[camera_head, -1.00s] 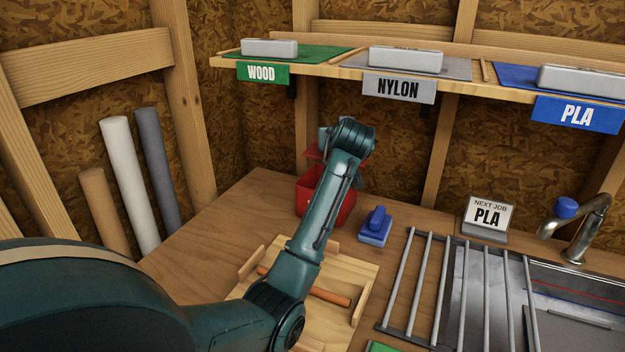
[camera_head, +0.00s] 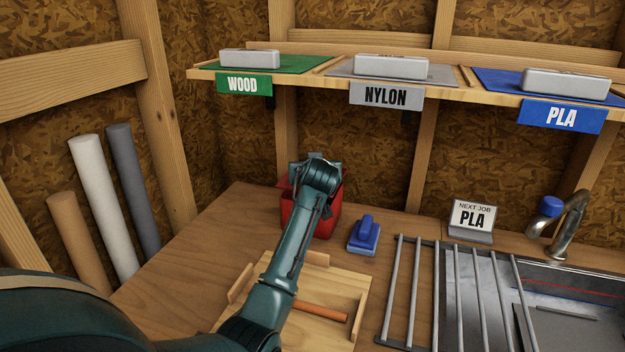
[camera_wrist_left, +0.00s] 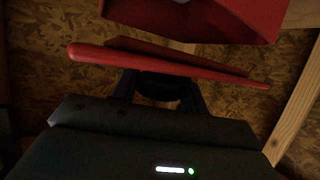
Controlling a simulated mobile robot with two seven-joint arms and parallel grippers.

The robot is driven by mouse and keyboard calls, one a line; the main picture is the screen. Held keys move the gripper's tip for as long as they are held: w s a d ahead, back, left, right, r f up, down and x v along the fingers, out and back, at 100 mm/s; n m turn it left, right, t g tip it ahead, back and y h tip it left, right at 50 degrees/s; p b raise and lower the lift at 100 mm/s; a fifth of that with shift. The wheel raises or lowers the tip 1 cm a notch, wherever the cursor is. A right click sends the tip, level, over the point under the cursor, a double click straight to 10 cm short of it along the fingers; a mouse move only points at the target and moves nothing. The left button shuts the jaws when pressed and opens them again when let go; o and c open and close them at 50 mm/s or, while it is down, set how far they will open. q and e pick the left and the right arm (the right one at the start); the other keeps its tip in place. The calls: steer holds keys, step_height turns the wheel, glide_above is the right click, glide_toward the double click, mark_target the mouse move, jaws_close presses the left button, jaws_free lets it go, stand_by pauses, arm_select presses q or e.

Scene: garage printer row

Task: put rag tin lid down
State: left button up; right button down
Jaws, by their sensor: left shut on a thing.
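The red rag tin (camera_head: 328,222) stands at the back of the bench, partly hidden behind my left arm. My left gripper (camera_head: 301,176) is at the tin's top, its fingers mostly hidden in the head view. In the left wrist view, my left gripper (camera_wrist_left: 160,88) is shut on the thin red lid (camera_wrist_left: 170,62), which spans across the fingers. The tin (camera_wrist_left: 215,22) shows at the top of that view, with a gap between it and the lid. The head view does not show clearly whether lid and tin touch. My right gripper is not in view.
A blue-handled block (camera_head: 364,236) stands right of the tin. A wooden tray (camera_head: 345,283) with an orange-brown rod lies in front. A metal rack (camera_head: 396,300), sink and tap (camera_head: 573,225) are at right. A shelf (camera_head: 330,78) with labelled mats hangs above. Bench left of the tin is clear.

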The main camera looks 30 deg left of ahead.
arm_select(q)
steer(key=shift+f, duration=1.4)
steer(key=shift+f, duration=0.1)
steer(key=o, duration=1.1)
steer(key=shift+s+r, duration=0.1)
steer(key=shift+r, duration=0.1)
steer(key=v, duration=1.1)
steer(key=shift+s+d+r, duration=0.2)
steer(key=shift+s+d, duration=0.05)
steer(key=shift+s, duration=0.05)
